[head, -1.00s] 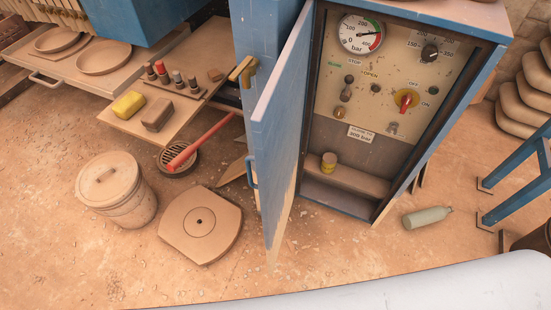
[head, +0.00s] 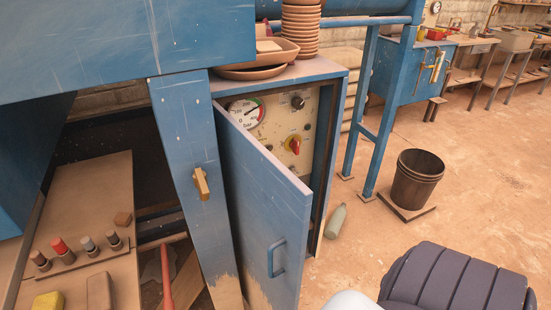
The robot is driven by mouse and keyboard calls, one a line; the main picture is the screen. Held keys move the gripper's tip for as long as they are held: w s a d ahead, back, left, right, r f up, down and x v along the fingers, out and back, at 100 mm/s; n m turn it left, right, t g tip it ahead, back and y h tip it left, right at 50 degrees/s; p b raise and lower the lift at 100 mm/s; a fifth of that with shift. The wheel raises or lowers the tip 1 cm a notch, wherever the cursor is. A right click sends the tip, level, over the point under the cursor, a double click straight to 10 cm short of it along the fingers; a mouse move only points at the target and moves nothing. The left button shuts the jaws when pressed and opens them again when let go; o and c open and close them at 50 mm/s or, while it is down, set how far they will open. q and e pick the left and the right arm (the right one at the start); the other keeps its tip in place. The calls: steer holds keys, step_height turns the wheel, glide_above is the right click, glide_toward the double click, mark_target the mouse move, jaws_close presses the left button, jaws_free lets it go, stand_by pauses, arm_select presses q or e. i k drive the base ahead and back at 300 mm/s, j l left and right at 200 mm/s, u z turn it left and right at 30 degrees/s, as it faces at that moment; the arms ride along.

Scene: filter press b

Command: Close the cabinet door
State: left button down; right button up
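The blue cabinet (head: 331,130) stands in the middle of the head view. Its blue door (head: 262,190) is hinged on the left and stands partly open toward me. The door has a blue loop handle (head: 277,257) low near its free edge. The lower inside of the cabinet is hidden by the door. Neither of my grippers is in view.
Stacked clay bowls (head: 300,30) stand on the cabinet. A blue post with a brass latch (head: 201,184) is left of the door.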

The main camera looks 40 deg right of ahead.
mark_target(270, 208)
steer(key=z, duration=1.2)
